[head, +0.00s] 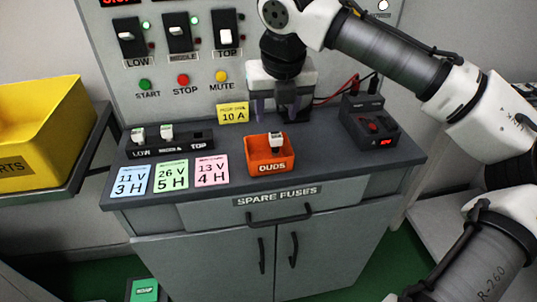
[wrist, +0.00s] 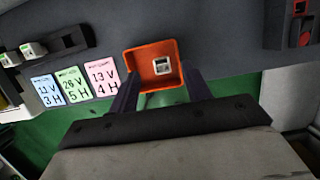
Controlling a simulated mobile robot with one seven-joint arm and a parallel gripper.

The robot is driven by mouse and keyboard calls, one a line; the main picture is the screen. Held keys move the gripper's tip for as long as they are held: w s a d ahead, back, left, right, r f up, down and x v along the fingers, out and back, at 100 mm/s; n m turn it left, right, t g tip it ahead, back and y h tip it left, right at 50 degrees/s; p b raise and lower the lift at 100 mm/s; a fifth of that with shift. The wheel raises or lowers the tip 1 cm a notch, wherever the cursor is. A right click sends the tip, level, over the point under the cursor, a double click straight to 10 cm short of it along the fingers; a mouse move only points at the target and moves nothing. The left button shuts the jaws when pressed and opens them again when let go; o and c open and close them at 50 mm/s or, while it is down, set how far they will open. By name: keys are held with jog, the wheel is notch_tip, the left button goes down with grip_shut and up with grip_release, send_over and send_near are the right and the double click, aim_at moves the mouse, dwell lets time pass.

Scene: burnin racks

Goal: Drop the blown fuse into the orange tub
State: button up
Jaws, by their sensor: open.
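The orange tub (head: 270,162), labelled DUDS, stands on the dark counter toward the front, right of the pink card. A small whitish fuse (head: 276,140) is in the tub. In the wrist view the fuse (wrist: 161,66) lies inside the tub (wrist: 134,62), near its right side, apart from the fingers. My gripper (head: 281,116) is above and behind the tub in the head view.
A black fuse holder (head: 180,148) marked LOW, MIDDLE, TOP has fuses at LOW and MIDDLE; TOP is empty. Several coloured cards (head: 170,175) lie before it. A black tester (head: 371,128) with a red display stands right. A yellow bin (head: 55,120) is far left. The SPARE FUSES drawer (head: 310,200) is shut.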

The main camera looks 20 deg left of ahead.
jog(key=p+v, duration=0.1)
jog(key=v, duration=1.2)
jog(key=shift+s+d+r, duration=0.15)
jog(key=shift+s+r, duration=0.05)
jog(key=shift+r, duration=0.15)
